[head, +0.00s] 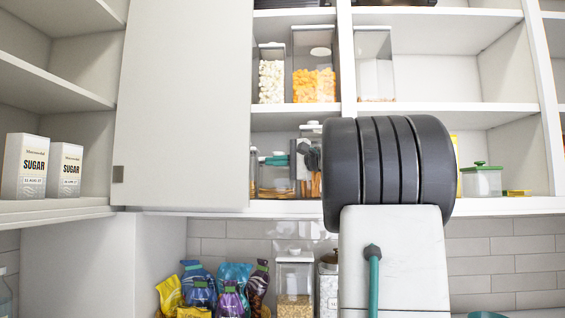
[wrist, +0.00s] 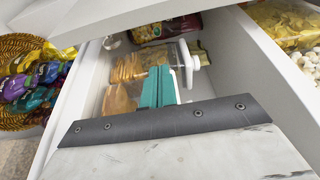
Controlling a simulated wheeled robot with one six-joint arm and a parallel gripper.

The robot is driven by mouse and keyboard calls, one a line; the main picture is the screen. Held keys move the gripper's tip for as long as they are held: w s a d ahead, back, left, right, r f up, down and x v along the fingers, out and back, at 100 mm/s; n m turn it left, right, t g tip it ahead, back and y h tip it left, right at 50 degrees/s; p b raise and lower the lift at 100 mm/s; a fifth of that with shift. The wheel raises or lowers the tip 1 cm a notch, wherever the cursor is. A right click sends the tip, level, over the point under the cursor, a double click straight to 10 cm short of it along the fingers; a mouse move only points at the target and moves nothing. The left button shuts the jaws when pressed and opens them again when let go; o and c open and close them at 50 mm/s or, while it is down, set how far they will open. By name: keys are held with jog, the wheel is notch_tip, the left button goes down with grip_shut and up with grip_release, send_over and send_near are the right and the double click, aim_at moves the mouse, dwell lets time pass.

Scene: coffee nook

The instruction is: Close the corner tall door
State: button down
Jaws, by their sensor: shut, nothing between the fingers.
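The corner tall door (head: 185,110) is a large plain white panel left of centre in the head view, with a small grey handle (head: 118,174) at its lower left edge. Sugar shelves to its left show uncovered. I cannot tell its exact angle. My gripper (wrist: 160,72) shows in the wrist view as two teal fingers shut together, with nothing between them. They are in front of a shelf compartment holding clear containers. In the head view my arm stands right of the door and hides much of the gripper. No contact between gripper and door shows.
White sugar boxes (head: 20,166) stand on the left shelf. Open shelves right of the door hold clear food containers (head: 314,80) and a green-lidded container (head: 482,180). Colourful bags (head: 230,290) and a clear jar (head: 294,285) stand below.

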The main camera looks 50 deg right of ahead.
aim_at(259, 161)
jog(key=x, duration=0.5)
jog(key=shift+a, duration=0.25)
jog(key=shift+s+a, duration=1.15)
jog(key=shift+a, duration=0.25)
